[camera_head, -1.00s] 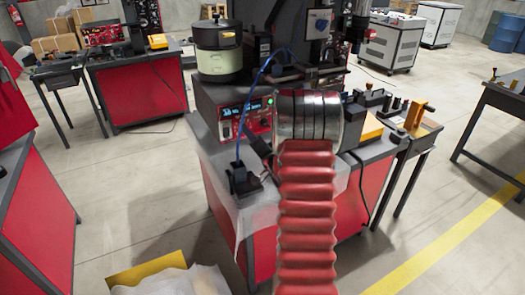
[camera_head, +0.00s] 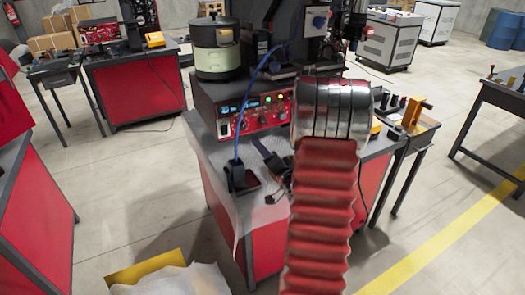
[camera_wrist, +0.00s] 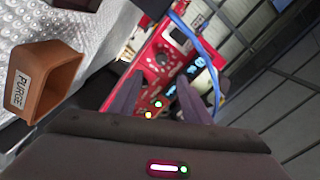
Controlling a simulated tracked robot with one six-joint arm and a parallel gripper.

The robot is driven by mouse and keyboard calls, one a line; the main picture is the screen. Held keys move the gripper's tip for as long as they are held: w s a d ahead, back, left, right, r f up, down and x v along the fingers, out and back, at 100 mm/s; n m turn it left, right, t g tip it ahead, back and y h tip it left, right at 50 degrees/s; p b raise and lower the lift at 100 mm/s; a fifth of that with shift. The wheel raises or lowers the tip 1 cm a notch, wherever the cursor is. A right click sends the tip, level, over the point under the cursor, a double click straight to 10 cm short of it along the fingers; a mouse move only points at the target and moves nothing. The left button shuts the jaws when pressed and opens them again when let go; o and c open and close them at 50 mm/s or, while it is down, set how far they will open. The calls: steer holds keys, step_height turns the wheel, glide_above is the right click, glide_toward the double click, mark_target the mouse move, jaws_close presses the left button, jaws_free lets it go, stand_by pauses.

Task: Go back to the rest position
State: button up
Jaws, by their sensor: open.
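My gripper (camera_wrist: 160,86) shows in the wrist view with two dark fingers spread apart and nothing seen between them. Beyond the fingers is a red control panel (camera_wrist: 150,75) with knobs, small lit buttons and a display. The bowl feeder (camera_head: 216,62), a pale green and dark drum, sits on top of the unit.
A brown box labelled PURGE (camera_wrist: 42,78) sits near bubble wrap (camera_wrist: 85,28) in the wrist view. A blue cable (camera_head: 240,130) runs down to a black block (camera_head: 238,178) on the bench. A side table (camera_head: 425,128) holds small fixtures.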

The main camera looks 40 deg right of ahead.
stand_by(0.3)
steer(key=a+r+n+g, duration=0.3)
steer(key=a+r+n, duration=0.15)
steer(key=a, duration=0.45)
steer(key=a+r+n+g, duration=0.3)
steer(key=a+r, duration=0.2)
steer(key=a, duration=0.3)
steer(key=s+a+r+n+g+y, duration=0.1)
steer(key=s+a+n+g+y, duration=0.4)
steer(key=s+a, duration=1.6)
steer(key=a+n, duration=0.2)
steer(key=n, duration=0.1)
steer(key=shift+s+g, duration=0.2)
steer(key=shift+g, duration=0.1)
steer(key=shift+r, duration=0.1)
steer(key=shift+c, duration=0.5)
